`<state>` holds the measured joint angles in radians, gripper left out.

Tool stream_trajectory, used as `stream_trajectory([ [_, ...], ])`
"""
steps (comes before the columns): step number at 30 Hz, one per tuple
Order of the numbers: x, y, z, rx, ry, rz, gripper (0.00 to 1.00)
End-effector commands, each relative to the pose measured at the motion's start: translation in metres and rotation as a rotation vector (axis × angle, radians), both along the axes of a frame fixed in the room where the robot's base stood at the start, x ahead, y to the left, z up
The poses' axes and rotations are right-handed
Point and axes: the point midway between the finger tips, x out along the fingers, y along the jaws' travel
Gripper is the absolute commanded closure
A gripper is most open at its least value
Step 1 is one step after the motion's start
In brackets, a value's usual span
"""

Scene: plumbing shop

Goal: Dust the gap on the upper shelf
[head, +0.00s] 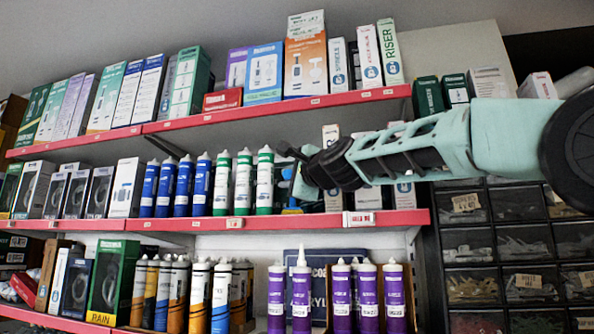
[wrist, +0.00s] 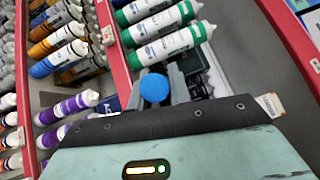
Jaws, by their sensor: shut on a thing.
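My gripper (head: 293,172) reaches in from the right at the middle red-edged shelf (head: 300,222), at a gap between green-and-white cartridges (head: 244,182) and upright boxes (head: 374,198). It is shut on a blue-ended tool; its round blue end (wrist: 155,87) shows between the fingers in the wrist view. In the head view a small blue part (head: 292,210) shows below the gripper, close to the shelf's front edge. The rest of the tool is mostly hidden, and contact with the shelf is unclear. The top shelf (head: 275,110) is nearly full of boxes.
The green-and-white cartridges also stand close beside my gripper in the wrist view (wrist: 168,47). Blue cartridges (head: 182,188) stand further left. Purple cartridges (head: 341,295) stand on the shelf below. Parts drawers (head: 480,245) are at the right.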

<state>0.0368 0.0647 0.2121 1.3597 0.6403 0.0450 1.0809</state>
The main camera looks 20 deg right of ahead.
Motion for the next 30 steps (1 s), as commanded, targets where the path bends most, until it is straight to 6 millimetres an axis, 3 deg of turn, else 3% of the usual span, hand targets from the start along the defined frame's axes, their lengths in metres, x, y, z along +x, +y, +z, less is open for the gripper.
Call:
stream_trajectory([
  [12,0.029,-0.022,-0.007,0.000,0.009,-0.001,1.00],
  [21,0.027,-0.021,0.026,0.000,0.003,0.000,1.00],
  [30,0.007,-0.006,0.024,-0.001,0.001,0.000,1.00],
])
